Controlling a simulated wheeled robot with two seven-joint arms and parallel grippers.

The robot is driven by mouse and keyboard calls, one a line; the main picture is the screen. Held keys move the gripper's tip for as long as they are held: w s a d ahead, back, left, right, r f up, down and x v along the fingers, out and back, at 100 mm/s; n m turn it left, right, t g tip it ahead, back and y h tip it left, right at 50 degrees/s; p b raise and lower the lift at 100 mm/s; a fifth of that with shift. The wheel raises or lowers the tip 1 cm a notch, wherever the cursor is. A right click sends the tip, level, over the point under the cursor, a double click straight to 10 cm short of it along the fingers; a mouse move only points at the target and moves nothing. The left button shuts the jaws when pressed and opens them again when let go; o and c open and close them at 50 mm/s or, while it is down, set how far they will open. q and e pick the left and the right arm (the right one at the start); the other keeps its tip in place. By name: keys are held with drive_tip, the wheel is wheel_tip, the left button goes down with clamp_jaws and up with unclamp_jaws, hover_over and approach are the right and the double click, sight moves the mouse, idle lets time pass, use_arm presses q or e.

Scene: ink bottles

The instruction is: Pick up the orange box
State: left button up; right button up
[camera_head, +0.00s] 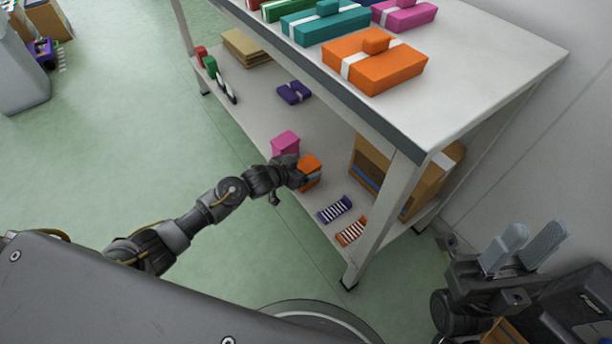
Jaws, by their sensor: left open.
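A small orange box (309,168) stands on the lower shelf (262,112) of the white table, close to its front edge. My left gripper (299,182) is open at the front side of this box, and its dark fingers cover part of it. Whether they touch it I cannot tell. A larger, flat orange box (385,72) with a white band and a small block on top lies on the tabletop (480,65). My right gripper (531,241) is at the lower right, away from the table, with its two grey fingers apart and nothing between them.
A cardboard box (372,165) stands near the table leg (385,215). The tabletop overhangs the shelf.

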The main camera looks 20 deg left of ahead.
use_arm(q)
drive_tip(key=c, duration=1.6)
drive_tip(key=shift+o, duration=0.2)
drive_tip(key=shift+r, duration=0.1)
